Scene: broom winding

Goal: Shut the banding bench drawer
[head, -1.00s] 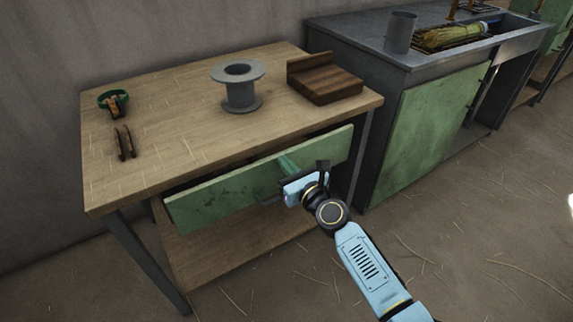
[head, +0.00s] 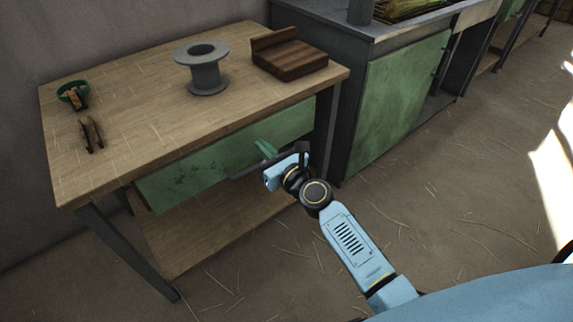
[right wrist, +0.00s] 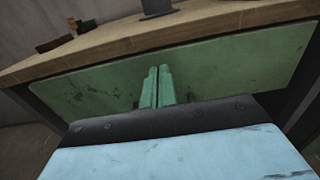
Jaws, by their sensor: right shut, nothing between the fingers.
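The banding bench (head: 150,120) has a wooden top and dark metal legs. Its green drawer front (head: 200,178) sits close under the top's front edge, with no open drawer interior showing. My right gripper (head: 264,148) is in front of the drawer front, right of its middle, with its green fingers together and empty. In the right wrist view the fingers (right wrist: 157,86) point at the drawer front (right wrist: 215,70), and their tips touch it or nearly so; I cannot tell which. My left gripper is not in view.
On the bench are a grey spool (head: 203,70), a wooden block with a raised back (head: 290,58), a green-banded item (head: 73,95) and a brown tool (head: 91,135). A grey cabinet with a green door (head: 405,105) stands close at right. The straw-strewn floor in front is open.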

